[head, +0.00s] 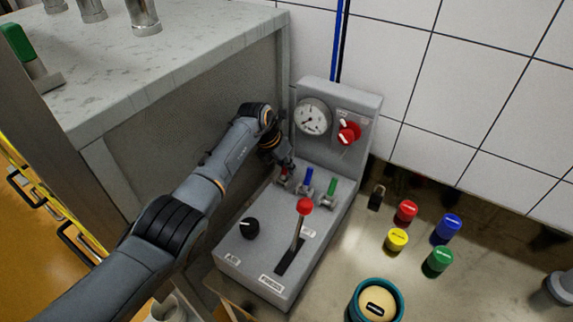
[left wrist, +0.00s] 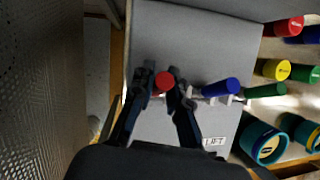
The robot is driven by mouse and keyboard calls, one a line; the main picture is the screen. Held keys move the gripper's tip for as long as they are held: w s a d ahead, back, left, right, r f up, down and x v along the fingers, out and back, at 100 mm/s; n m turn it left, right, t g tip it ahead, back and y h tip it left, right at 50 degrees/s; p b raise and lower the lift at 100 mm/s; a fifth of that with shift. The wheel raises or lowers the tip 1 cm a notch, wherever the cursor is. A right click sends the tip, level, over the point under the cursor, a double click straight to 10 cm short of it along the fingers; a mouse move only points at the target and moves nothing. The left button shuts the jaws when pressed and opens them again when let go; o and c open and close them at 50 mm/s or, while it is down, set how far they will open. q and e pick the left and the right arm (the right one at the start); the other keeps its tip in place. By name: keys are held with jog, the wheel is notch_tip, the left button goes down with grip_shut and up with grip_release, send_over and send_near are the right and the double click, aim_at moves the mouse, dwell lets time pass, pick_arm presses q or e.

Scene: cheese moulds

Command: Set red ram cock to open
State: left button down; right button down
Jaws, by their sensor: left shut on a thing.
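The grey control box (head: 262,262) carries a row of three small cocks with red, blue and green handles. My left gripper (head: 284,168) is at the leftmost, red one and largely hides it in the head view. In the left wrist view the red ram cock (left wrist: 164,82) shows its round red end between the two fingertips of my left gripper (left wrist: 161,76), which is shut on it. The blue cock (head: 308,175) and green cock (head: 332,187) stand upright to the right. The exact angle of the red handle is hard to tell. My right gripper is not in view.
A red-knobbed lever (head: 304,206) and a black knob (head: 249,228) are in front of the cocks. A gauge (head: 312,117) and red switch (head: 348,132) are behind. A grey bench (head: 185,60) stands left. Coloured caps and a teal mould (head: 356,300) lie right.

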aim_at(285, 171)
pick_arm(q)
jog(key=shift+s+a+r+t+h+p, duration=0.2)
jog(key=shift+s+t+h+p, duration=0.15)
jog(key=shift+p, duration=0.55)
jog(key=shift+a+t+h+p, duration=0.15)
jog(key=shift+t+h+p, duration=0.2)
jog(key=shift+t, duration=0.1)
jog(key=shift+s+a+f, duration=0.1)
jog(key=shift+s, duration=0.05)
jog(key=shift+s+a+f+t+h+b, duration=0.1)
jog(key=shift+s+a+t+h+b, duration=0.1)
jog(key=shift+t+h+b, duration=0.25)
jog(key=shift+s+a+f+t+h+b, duration=0.1)
jog(key=shift+s+t+h+b, duration=0.1)
jog(key=shift+t+h+b, duration=0.25)
jog(key=shift+s+a+r+m+t+h+b, duration=0.1)
jog(key=shift+s+m+t+h+b, duration=0.25)
jog(key=shift+t+b, duration=0.55)
jog(key=shift+a+r+h+b, duration=0.15)
jog(key=shift+h+b, duration=0.1)
jog(key=shift+b, duration=0.15)
